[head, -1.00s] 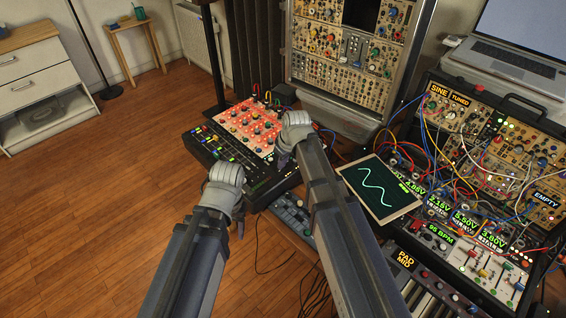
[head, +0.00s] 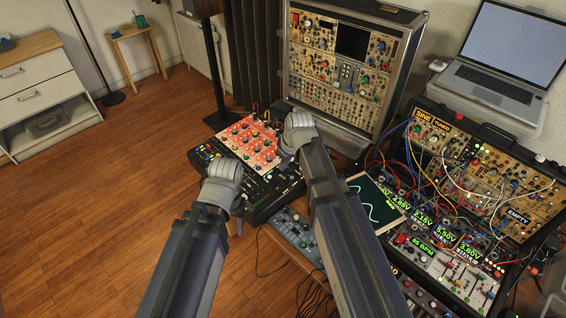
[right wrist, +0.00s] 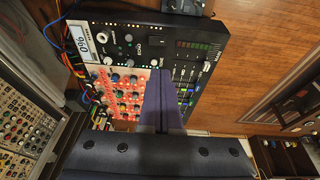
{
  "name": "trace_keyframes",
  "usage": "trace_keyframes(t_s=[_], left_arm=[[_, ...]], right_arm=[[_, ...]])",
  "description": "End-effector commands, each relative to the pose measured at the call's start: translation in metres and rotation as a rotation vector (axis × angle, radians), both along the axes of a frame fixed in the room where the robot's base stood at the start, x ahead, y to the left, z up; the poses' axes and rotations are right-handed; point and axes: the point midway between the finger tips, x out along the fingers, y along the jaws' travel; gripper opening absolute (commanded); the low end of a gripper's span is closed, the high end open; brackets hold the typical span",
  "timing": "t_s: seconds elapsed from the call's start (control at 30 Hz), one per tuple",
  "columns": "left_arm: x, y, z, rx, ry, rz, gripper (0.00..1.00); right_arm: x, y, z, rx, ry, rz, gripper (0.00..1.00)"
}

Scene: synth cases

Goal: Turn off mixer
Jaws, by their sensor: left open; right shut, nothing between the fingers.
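The mixer (head: 268,186) is a black desk unit with faders and coloured buttons. A red panel of knobs (head: 247,140) lies on its upper part. My right gripper (head: 298,122) is shut and empty above the mixer's right side. Its closed fingers (right wrist: 163,95) cover part of the mixer in the right wrist view. Contact cannot be told.
A tall synth case (head: 340,75) stands behind the mixer. A screen with a green wave (head: 372,203) and a cabled synth case (head: 480,180) stand to the right, with a laptop (head: 510,55) behind. A small blue-grey unit (head: 293,232) sits in front. The wooden floor at left is clear.

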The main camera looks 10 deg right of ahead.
Motion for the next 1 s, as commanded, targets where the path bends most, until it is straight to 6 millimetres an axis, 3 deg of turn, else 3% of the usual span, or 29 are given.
trace_keyframes(t_s=[1.0], left_arm=[[0.0,0.0,0.001,0.0,0.0,0.0,0.57]], right_arm=[[0.008,-0.011,0.001,-0.002,-0.003,0.0,0.0]])
